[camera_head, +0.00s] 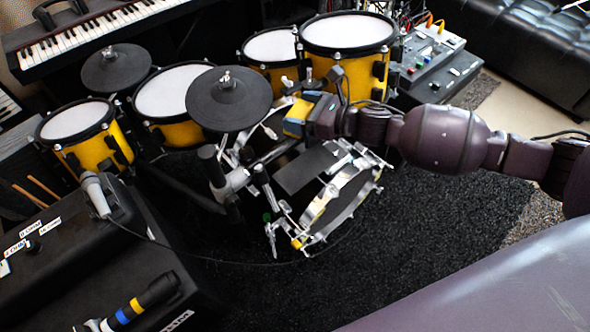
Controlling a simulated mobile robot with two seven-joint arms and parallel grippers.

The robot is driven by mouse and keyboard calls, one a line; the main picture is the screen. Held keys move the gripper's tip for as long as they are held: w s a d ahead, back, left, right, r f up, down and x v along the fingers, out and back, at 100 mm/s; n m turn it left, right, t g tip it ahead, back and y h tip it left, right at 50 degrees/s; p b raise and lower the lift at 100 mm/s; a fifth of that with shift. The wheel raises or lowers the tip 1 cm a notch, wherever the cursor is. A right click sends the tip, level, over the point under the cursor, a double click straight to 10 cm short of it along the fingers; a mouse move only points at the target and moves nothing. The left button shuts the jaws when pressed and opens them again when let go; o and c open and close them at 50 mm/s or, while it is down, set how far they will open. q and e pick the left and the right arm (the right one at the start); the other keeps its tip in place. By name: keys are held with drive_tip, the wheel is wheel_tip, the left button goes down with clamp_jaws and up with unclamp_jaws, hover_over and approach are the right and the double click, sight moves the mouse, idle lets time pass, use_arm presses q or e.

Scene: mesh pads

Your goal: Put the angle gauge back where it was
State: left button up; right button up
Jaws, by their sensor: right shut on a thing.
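My right arm comes in from the right, and its gripper (311,113) is over the drum kit. The gripper is shut on a small yellow and blue block, which looks like the angle gauge (296,121). The block is just right of the front black cymbal pad (229,98), above the middle of the kit. The fingertips are small and partly hidden by the wrist and the block. I cannot tell whether the block touches the drum hardware behind it. My left gripper is not in view.
Yellow drums with white heads (349,32) stand around the gripper. A chrome-rimmed drum (345,200) lies tilted below. A black case (80,262) with a microphone (96,194) is at left. A mixer (432,55) is at back right. The dark carpet (440,225) at right is clear.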

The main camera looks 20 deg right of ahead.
drive_tip(key=shift+w+f, duration=0.1)
drive_tip(key=shift+f, duration=0.45)
wheel_tip(320, 180, down, 15)
drive_tip(key=b, duration=0.5)
drive_tip(key=shift+r, duration=0.1)
wheel_tip(320, 180, down, 4)
drive_tip(key=shift+f+b, duration=0.15)
drive_tip(key=shift+b, duration=0.9)
drive_tip(key=shift+f, duration=0.1)
drive_tip(key=shift+r, duration=0.2)
drive_tip(key=shift+f, duration=0.15)
drive_tip(key=o, duration=0.8)
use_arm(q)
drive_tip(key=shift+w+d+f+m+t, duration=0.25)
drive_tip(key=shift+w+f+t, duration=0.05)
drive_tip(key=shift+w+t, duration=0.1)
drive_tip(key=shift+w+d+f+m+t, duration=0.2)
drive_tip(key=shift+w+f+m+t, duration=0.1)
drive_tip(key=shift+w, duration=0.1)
